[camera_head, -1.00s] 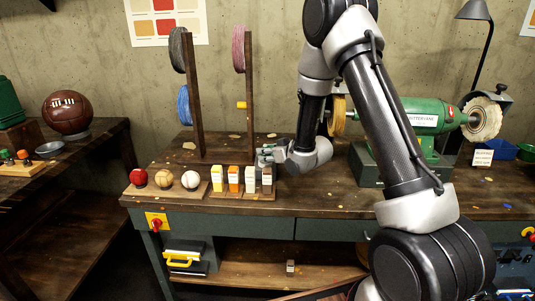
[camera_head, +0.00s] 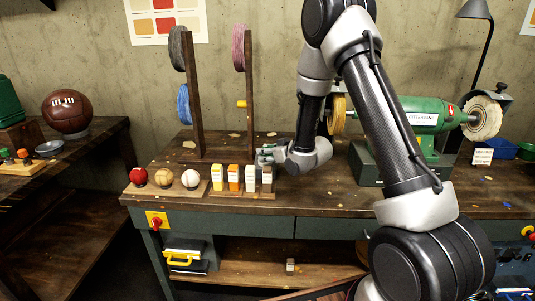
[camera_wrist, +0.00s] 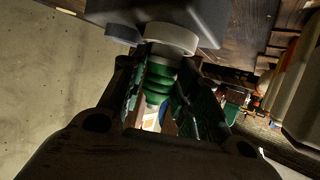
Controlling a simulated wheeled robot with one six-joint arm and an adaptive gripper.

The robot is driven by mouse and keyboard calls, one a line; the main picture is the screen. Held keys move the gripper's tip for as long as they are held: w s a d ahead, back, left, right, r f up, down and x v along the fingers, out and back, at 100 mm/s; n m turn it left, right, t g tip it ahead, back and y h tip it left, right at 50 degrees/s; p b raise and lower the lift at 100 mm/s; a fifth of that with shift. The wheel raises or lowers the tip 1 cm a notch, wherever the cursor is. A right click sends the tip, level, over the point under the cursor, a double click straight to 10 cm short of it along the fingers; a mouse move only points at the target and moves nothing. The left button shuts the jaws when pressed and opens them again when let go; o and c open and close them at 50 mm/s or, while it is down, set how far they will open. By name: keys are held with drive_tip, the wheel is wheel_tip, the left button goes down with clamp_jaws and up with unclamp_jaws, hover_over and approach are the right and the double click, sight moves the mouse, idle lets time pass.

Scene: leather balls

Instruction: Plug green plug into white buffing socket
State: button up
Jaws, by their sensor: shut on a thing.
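My gripper (camera_wrist: 160,95) is shut on the green plug (camera_wrist: 158,82), a ridged green cylinder between the two fingers in the wrist view. A white ring (camera_wrist: 172,38), which looks like the white socket, sits on a dark grey box directly beyond the plug's far end. The plug is lined up closely with this ring; I cannot tell whether it is touching or inside it. The plug and socket cannot be made out there.
A green buffing machine (camera_head: 425,115) stands to the right.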

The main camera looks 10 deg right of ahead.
drive_tip(key=shift+s+f, duration=0.25)
drive_tip(key=shift+f, duration=0.4)
drive_tip(key=shift+w+r, duration=0.1)
drive_tip(key=shift+r, duration=0.15)
idle(0.3)
drive_tip(key=shift+w+r, duration=0.1)
drive_tip(key=shift+r, duration=0.7)
drive_tip(key=shift+w, duration=0.1)
drive_tip(key=shift+r, duration=0.2)
drive_tip(key=shift+r, duration=3.2)
